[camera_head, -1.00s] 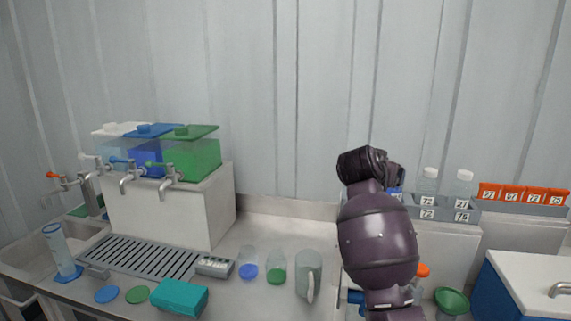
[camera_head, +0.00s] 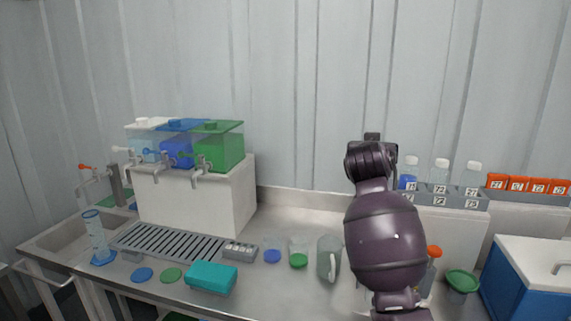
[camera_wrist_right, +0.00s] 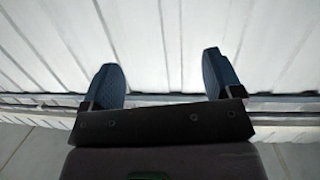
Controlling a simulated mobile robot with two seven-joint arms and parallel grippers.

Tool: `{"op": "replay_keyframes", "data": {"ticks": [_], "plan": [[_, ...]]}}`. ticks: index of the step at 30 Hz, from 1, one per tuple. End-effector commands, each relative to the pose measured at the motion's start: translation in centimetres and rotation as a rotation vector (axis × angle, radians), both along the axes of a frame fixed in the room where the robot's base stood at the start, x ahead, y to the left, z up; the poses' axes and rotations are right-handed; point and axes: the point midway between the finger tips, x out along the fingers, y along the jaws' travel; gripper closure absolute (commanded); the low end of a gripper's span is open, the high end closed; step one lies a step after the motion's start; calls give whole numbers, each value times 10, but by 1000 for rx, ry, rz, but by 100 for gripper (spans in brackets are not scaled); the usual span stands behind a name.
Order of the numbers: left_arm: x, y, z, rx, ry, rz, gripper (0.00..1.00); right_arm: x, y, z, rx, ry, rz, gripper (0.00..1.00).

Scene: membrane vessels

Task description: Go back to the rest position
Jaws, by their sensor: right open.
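My right arm rises from the bottom of the head view, in front of the counter, with its wrist end (camera_head: 372,155) high against the wall. Its fingers are not clear there. In the right wrist view my right gripper (camera_wrist_right: 163,82) is open, its two dark blue fingers wide apart with nothing between them. My left gripper is not in the head view.
Near the right arm stand a rack (camera_head: 440,198) of numbered bottles, a grey pitcher (camera_head: 329,258), a green funnel (camera_head: 461,281) and a blue-and-white cooler (camera_head: 525,280). Left are dispensers with taps (camera_head: 217,150), a drain grate (camera_head: 165,242), a teal box (camera_head: 211,277) and a sink (camera_head: 65,240).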

Motion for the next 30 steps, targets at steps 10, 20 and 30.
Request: {"op": "replay_keyframes", "data": {"ticks": [10,20,30], "plan": [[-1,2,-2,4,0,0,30,-17,14,-35,-109,-148,224,15],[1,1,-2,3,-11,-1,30,-71,1,-150,-144,-172,361,15],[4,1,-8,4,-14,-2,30,-162,-22,-282,-98,-84,423,15]]}}
